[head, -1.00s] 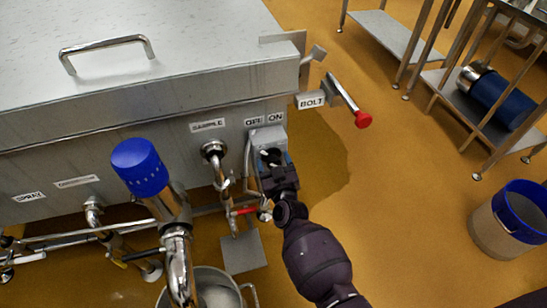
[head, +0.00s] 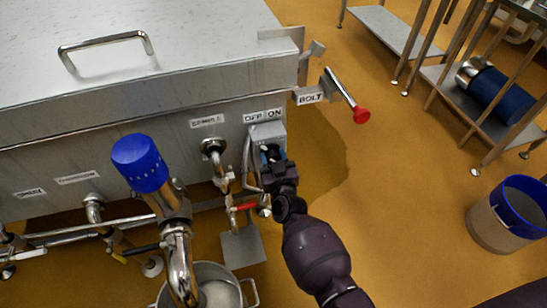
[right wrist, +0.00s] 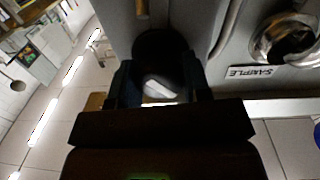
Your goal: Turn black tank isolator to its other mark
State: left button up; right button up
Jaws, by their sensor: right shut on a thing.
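The tank isolator is a grey box (head: 266,134) on the tank's front wall, below the OFF and ON labels (head: 263,116). Its black knob (right wrist: 160,62) shows in the right wrist view with a pale mark on it. My right gripper (head: 274,157) is at the front of the box, shut on the knob, and hides most of it in the head view. In the right wrist view my gripper's fingers (right wrist: 160,92) stand on both sides of the knob. I cannot tell which label the knob's mark points at. My left gripper is not in view.
A SAMPLE outlet (head: 213,148) and a blue-capped pipe (head: 140,163) stand left of the isolator. A red-handled bolt lever (head: 345,96) sticks out to the right. A steel pot (head: 212,286) is below. A blue-rimmed bucket (head: 512,214) stands on open floor at right.

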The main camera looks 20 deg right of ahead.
jog(key=m, duration=0.4)
jog(key=shift+p, duration=0.35)
jog(key=m, duration=0.4)
jog(key=shift+d+m, duration=0.1)
jog(key=shift+m, duration=0.2)
jog(key=m, duration=0.5)
jog(key=shift+f+g+y, duration=0.15)
jog(key=shift+g+y, duration=0.15)
jog(key=shift+m+b, duration=0.3)
jog(key=shift+m, duration=1)
jog(key=o, duration=0.9)
jog(key=shift+s, duration=0.1)
